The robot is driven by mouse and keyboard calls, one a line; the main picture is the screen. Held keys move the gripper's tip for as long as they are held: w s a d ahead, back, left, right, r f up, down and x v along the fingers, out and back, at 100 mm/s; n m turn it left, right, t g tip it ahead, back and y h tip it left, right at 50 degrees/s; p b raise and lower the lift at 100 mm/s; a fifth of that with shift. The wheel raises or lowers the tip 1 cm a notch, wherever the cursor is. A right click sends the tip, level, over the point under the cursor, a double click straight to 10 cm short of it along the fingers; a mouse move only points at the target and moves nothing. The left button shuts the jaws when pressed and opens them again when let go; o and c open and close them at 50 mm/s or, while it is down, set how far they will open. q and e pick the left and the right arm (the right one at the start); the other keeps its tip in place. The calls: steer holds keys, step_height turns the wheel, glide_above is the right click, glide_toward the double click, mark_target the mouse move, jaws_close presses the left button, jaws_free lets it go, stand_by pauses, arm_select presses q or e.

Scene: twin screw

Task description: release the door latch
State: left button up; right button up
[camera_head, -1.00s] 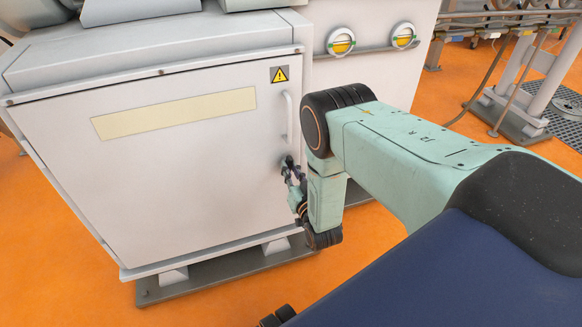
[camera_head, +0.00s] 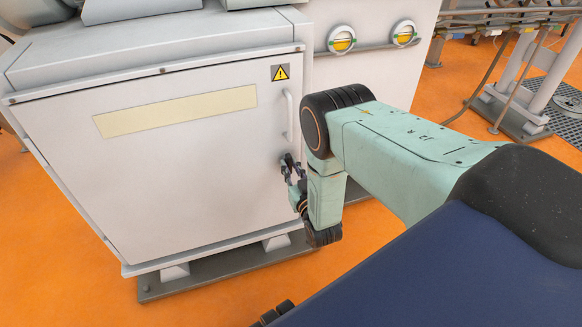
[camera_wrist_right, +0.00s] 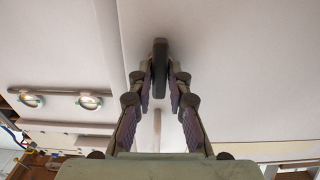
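The grey cabinet door (camera_head: 190,185) is closed against its frame. Its latch (camera_wrist_right: 160,63) is a small dark upright piece, seen near the door's edge in the right wrist view. My right gripper (camera_wrist_right: 160,75) has one finger on each side of the latch, tips close to it; I cannot tell if they touch it. In the head view my right gripper (camera_head: 291,166) is at the door's right side, below the light handle (camera_head: 288,116), and hides much of the latch. My left gripper is not in view.
My right arm covers the area right of the door. A warning sticker (camera_head: 280,73) is at the door's top right corner. Two round gauges (camera_head: 341,40) are on the panel beyond. The cabinet stands on a grey base (camera_head: 225,272); orange floor lies in front.

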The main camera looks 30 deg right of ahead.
steer(key=o, duration=0.4)
steer(key=shift+c, duration=0.2)
steer(key=v, duration=1.2)
